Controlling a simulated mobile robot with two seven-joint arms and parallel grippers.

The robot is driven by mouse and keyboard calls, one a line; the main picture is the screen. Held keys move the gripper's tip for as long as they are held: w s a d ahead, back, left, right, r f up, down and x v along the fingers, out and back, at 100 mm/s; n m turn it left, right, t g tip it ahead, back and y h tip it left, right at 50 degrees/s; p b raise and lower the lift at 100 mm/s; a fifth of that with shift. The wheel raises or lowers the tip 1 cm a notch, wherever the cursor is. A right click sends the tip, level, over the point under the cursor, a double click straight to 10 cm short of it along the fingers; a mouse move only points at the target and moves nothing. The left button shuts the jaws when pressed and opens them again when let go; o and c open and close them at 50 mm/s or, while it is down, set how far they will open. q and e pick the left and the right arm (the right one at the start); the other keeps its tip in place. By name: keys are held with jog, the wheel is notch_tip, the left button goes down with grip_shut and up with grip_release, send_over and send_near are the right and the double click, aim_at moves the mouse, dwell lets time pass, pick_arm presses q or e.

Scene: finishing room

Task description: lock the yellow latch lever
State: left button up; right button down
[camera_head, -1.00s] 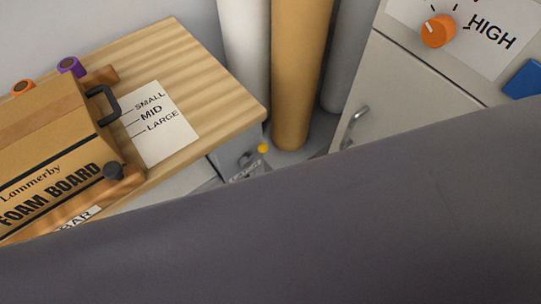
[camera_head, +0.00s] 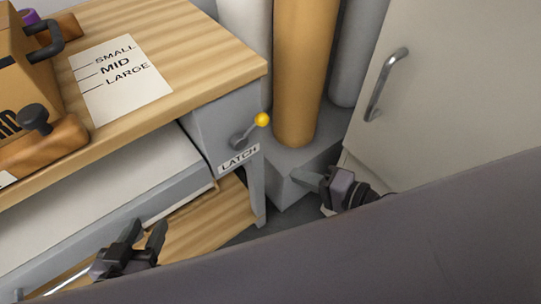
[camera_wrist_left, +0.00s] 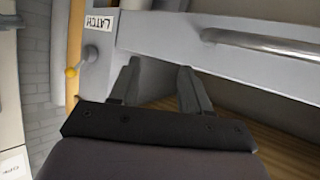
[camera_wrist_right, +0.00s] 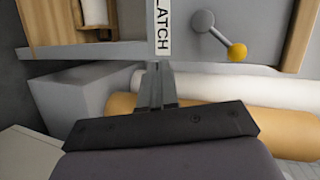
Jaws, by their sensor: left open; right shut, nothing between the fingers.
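The latch lever is a short grey arm with a yellow ball knob (camera_head: 262,120) on the bench's grey end panel, above a white LATCH label (camera_head: 239,158). The arm slants up and right from its pivot to the knob in the head view. The knob also shows in the left wrist view (camera_wrist_left: 71,72) and right wrist view (camera_wrist_right: 237,52). My left gripper (camera_head: 145,231) is open and empty, low and left of the lever. My right gripper (camera_head: 300,176) is shut and empty, below and right of the lever. Neither touches it.
A wooden bench top (camera_head: 195,60) with a SMALL/MID/LARGE card (camera_head: 120,80) lies left of the latch. Tall rolls (camera_head: 300,75) stand behind it. A cabinet door with a handle (camera_head: 386,85) is at right. My dark body covers the bottom.

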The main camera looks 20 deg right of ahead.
aim_at(251, 131)
pick_arm(q)
jog(key=d+f+t+h+b, duration=0.1)
jog(key=f+b, duration=0.5)
jog(key=b, duration=0.7)
jog(key=shift+d+m+h, duration=0.4)
jog(key=shift+d+h, duration=0.1)
jog(key=shift+d, duration=0.5)
pick_arm(e)
jog(key=w+m+t+y, duration=0.1)
jog(key=m+y, duration=0.1)
jog(key=d+r+m+t+y, duration=0.1)
jog(key=m+y, duration=0.1)
jog(key=w+d+m+t+y, duration=0.1)
jog(key=m+y, duration=0.1)
jog(key=y, duration=0.1)
jog(key=shift+w+d+r+t, duration=0.1)
jog(key=shift+w+r+t, duration=0.15)
jog(key=shift+w+t, duration=0.05)
pick_arm(q)
jog(key=shift+f, duration=0.1)
pick_arm(e)
jog(key=x, duration=1)
